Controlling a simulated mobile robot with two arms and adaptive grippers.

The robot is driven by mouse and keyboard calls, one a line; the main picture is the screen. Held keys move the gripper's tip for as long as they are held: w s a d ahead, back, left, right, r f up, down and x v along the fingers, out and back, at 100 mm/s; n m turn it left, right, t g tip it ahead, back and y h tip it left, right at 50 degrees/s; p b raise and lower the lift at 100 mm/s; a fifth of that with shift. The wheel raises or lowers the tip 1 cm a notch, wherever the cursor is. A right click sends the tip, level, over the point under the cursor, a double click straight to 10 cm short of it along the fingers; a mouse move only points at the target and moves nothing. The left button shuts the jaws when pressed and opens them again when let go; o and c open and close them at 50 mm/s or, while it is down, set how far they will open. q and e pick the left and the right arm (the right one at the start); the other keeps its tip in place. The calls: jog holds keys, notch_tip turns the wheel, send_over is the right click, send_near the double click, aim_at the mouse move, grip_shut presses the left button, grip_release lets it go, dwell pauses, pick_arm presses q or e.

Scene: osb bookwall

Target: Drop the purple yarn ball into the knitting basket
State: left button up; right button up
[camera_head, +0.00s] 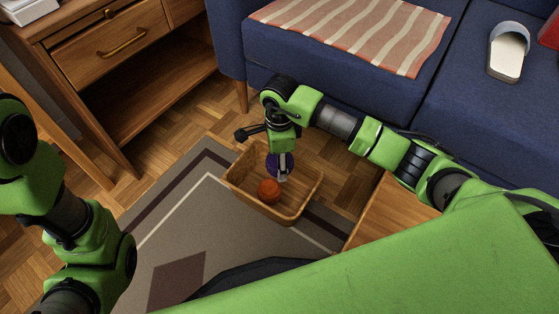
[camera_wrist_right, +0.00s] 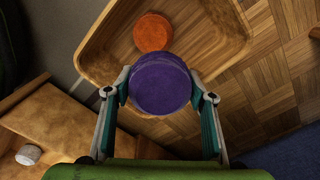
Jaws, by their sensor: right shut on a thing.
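The purple yarn ball (camera_wrist_right: 160,84) is held between the fingers of my right gripper (camera_wrist_right: 160,90). In the head view the purple ball (camera_head: 272,163) shows partly behind my right gripper (camera_head: 284,172), over the knitting basket (camera_head: 295,204). The basket is a shallow wooden tray with sloped sides on the floor; its rim also shows in the right wrist view (camera_wrist_right: 95,48). An orange ball (camera_head: 268,190) lies inside the basket, beside the purple ball in the picture. The gap between the purple ball and the basket floor cannot be told. My left gripper is not in view.
The basket sits partly on a grey patterned rug (camera_head: 180,235). A blue sofa (camera_head: 330,95) with a striped blanket (camera_head: 360,30) stands behind. A wooden desk (camera_head: 110,60) is at the upper left. A wooden surface (camera_head: 390,215) is close on the basket's right.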

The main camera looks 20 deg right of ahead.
jog(key=o, duration=1.2)
jog(key=shift+r, duration=0.5)
notch_tip(320, 180, up, 11)
jog(key=shift+r, duration=0.1)
jog(key=shift+a, duration=0.1)
